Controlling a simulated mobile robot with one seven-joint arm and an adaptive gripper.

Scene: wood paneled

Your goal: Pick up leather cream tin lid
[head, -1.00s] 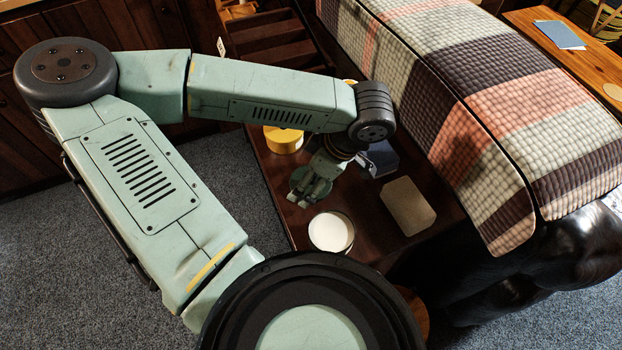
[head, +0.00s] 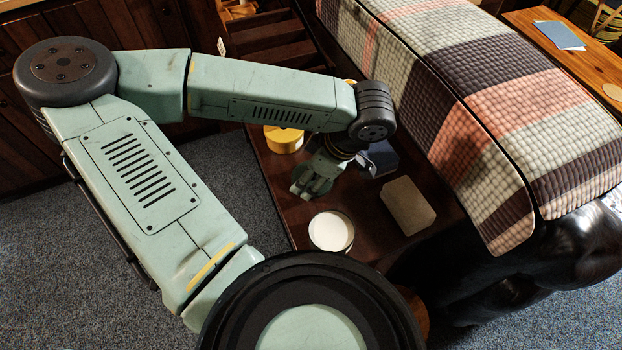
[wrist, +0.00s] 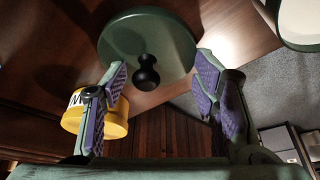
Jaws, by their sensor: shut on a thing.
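The lid is a round, dull green disc with a black knob (wrist: 145,40), seen in the wrist view between my two purple-padded fingers. My gripper (wrist: 160,75) is shut on the lid, with one fingertip at each side of its rim. In the head view my gripper (head: 308,190) is low over the dark wooden table (head: 285,200), and the lid is mostly hidden beneath it. I cannot tell whether the lid touches the tabletop.
A yellow tin (head: 284,140) stands behind my gripper, also at left in the wrist view (wrist: 100,120). A white-topped round container (head: 331,231) stands in front.

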